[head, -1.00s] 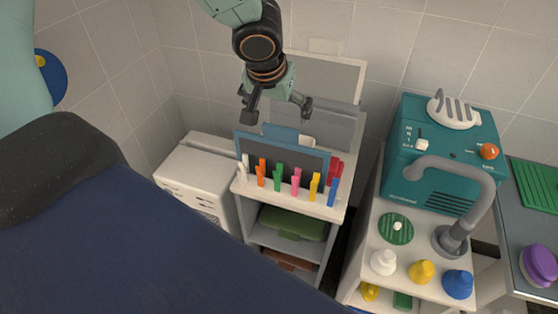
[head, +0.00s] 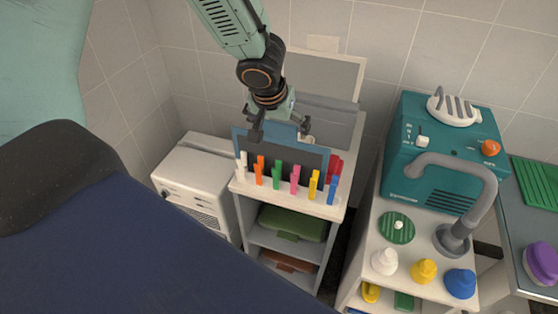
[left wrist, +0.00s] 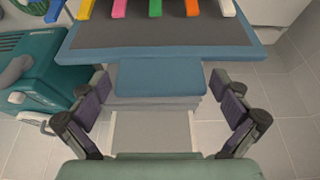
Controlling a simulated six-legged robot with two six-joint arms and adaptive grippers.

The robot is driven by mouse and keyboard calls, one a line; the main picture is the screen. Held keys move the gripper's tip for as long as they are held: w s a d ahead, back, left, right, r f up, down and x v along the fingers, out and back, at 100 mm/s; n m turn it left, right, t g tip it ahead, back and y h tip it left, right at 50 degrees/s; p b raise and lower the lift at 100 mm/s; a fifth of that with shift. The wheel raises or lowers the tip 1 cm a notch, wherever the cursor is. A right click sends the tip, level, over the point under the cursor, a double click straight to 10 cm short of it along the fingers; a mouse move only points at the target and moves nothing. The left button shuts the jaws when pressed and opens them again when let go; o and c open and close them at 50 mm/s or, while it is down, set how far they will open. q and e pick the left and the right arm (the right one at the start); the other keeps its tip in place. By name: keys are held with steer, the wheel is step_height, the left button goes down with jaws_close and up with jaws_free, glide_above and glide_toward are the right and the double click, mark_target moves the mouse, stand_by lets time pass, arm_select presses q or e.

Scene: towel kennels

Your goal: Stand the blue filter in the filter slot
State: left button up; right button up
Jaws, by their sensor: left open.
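The blue filter (head: 240,142) stands upright on the shelf unit's top, behind a row of coloured clips; it has a blue frame, a dark panel and a tab on its upper edge. My left gripper (head: 281,128) is open above it, with a finger on each side of the tab. In the left wrist view the filter's tab (left wrist: 160,78) lies between the open fingers (left wrist: 161,95), with a gap on both sides. I cannot pick out the filter slot for sure; a thin dark line shows on top of the white box (head: 180,170). My right gripper is not in view.
The clips, such as the green one (head: 277,175), line the front of the shelf top. A grey panel (head: 340,80) stands behind. A teal machine (head: 410,165) with a grey hose (head: 485,190) is at the right. A dark blue surface (head: 110,240) fills the lower left.

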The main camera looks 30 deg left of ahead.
arm_select(q)
steer(key=shift+r, duration=0.1)
steer(key=c, duration=1.6)
